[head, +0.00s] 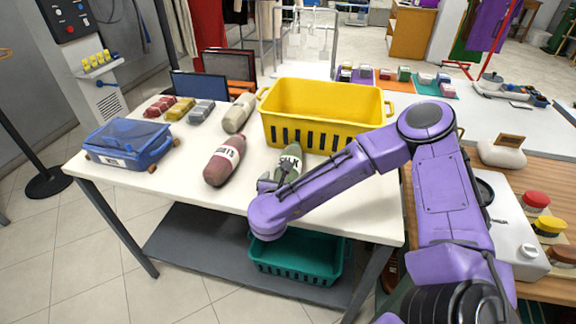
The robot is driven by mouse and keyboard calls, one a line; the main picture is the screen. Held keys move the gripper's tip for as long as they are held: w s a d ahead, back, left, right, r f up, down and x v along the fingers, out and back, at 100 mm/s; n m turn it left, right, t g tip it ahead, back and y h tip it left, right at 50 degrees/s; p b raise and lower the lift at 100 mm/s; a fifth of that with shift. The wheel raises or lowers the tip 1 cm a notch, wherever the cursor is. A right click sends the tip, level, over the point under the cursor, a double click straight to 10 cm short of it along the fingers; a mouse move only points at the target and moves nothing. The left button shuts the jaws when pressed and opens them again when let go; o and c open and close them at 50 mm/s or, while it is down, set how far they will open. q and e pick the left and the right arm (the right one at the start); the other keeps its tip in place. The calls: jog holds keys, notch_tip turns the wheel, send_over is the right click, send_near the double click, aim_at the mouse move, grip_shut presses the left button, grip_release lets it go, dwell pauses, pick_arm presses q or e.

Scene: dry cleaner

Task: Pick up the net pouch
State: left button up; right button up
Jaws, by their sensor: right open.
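No label reads "net pouch", so I cannot tell for sure which item it is. Several rolled, pouch-like items lie on the white table (105,178). A dark green one marked "SILK" (291,158) lies in front of the yellow crate, partly hidden by my right arm. A dull red one with a white label (224,163) lies left of it, and a beige one (239,113) lies behind. My right gripper (272,184) is open at the near end of the green item; whether they touch is unclear. My left gripper is out of view.
A yellow crate (326,98) stands at the table's back right. A blue lidded box (128,146) sits at the left, with small red (161,107), yellow (180,108) and grey (201,110) bundles behind. A green crate (299,259) is on the lower shelf.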

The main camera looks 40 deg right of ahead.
jog(key=shift+w+d+f, duration=0.25)
jog(key=shift+w+d, duration=0.1)
jog(key=shift+w, duration=0.05)
jog(key=c, duration=1.2)
